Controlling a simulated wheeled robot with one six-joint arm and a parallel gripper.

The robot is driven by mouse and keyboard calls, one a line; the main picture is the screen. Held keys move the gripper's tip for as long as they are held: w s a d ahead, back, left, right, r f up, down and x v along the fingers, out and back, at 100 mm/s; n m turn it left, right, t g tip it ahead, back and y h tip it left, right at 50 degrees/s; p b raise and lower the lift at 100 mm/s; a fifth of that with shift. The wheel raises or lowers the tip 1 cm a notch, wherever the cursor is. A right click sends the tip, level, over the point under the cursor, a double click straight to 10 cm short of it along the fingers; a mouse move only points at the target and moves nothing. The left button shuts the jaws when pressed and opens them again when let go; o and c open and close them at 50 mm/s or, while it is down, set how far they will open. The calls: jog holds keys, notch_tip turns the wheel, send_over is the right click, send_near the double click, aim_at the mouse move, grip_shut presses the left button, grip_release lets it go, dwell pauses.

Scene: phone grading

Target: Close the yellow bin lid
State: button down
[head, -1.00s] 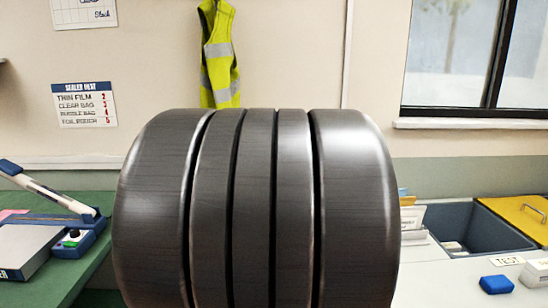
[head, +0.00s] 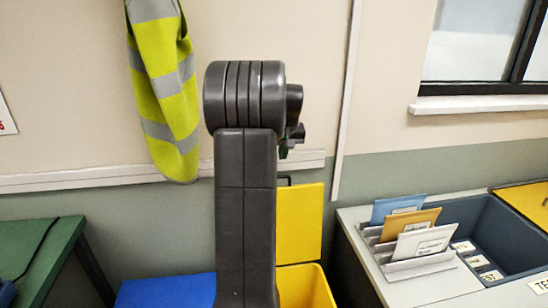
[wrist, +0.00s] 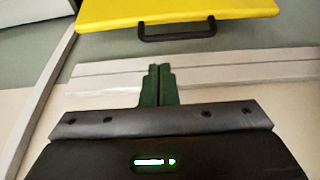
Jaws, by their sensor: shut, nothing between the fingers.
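The yellow bin lid (head: 300,222) stands raised, upright against the wall behind the yellow bin (head: 305,288). My arm hides the left part of both. In the wrist view the yellow lid (wrist: 175,12) lies across the top, with its black handle (wrist: 178,32) along the near edge. My gripper (wrist: 158,70) is shut and empty, its green fingers pointing toward the lid and apart from the handle. In the head view only a small part of my gripper shows, behind my arm above the lid.
A blue surface (head: 165,291) is left of the yellow bin. A green table (head: 38,245) stands farther left. To the right, a grey counter (head: 350,225) carries a rack of envelopes and a dark tray (head: 500,230). A hi-vis vest (head: 165,90) hangs on the wall.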

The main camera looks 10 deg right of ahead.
jog(key=w+p+x, duration=0.1)
jog(key=x, duration=0.9)
jog(key=shift+r, duration=0.25)
jog(key=shift+s, duration=0.1)
